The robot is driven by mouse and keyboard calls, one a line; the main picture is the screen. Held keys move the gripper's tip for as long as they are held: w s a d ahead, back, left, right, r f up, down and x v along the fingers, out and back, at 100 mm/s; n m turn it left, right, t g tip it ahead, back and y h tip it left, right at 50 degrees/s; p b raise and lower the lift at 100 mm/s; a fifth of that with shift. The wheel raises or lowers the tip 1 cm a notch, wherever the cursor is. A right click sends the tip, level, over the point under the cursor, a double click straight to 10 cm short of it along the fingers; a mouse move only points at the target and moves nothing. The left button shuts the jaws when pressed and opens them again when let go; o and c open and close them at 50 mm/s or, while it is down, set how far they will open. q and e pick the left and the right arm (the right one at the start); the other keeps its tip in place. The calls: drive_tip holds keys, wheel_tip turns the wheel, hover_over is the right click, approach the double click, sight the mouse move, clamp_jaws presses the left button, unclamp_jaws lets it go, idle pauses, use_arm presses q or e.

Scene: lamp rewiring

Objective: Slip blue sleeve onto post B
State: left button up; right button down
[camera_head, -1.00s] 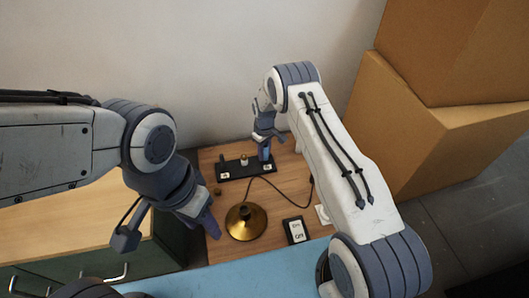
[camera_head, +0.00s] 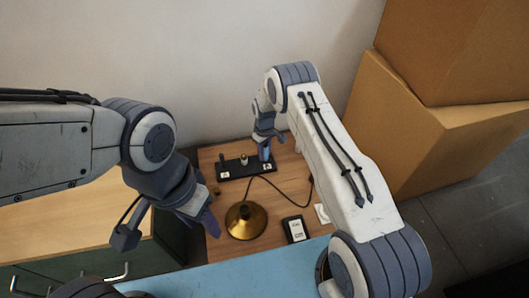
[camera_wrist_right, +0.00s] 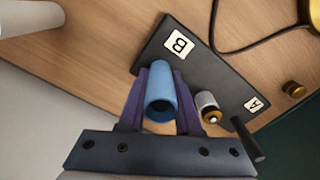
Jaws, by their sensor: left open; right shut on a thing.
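A blue sleeve (camera_wrist_right: 162,88) is between the two fingers of my right gripper (camera_wrist_right: 162,100) in the right wrist view, with its dark open end facing the camera. In the head view my right gripper (camera_head: 265,137) is over the B end of the black base (camera_head: 245,172). The base bears the labels B (camera_wrist_right: 179,42) and A (camera_wrist_right: 253,104). Post B is hidden by the sleeve and fingers, so I cannot tell whether the sleeve is around it. A black post (camera_wrist_right: 248,139) stands at the A end. My left gripper (camera_head: 209,222) is open and empty, left of the brass lamp part.
A small brass and white fitting (camera_wrist_right: 208,106) stands mid-base. In front are a brass dome (camera_head: 246,220) with a black cord (camera_head: 280,194), a small black box (camera_head: 295,229) and a white plate (camera_head: 322,213). Cardboard boxes (camera_head: 440,135) stand at the right.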

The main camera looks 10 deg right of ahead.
drive_tip(key=c, duration=0.5)
unclamp_jaws()
drive_tip(key=shift+r, duration=0.1)
wheel_tip(320, 180, up, 9)
drive_tip(key=p, duration=0.6)
drive_tip(key=shift+r, duration=0.65)
drive_tip(key=shift+r, duration=0.1)
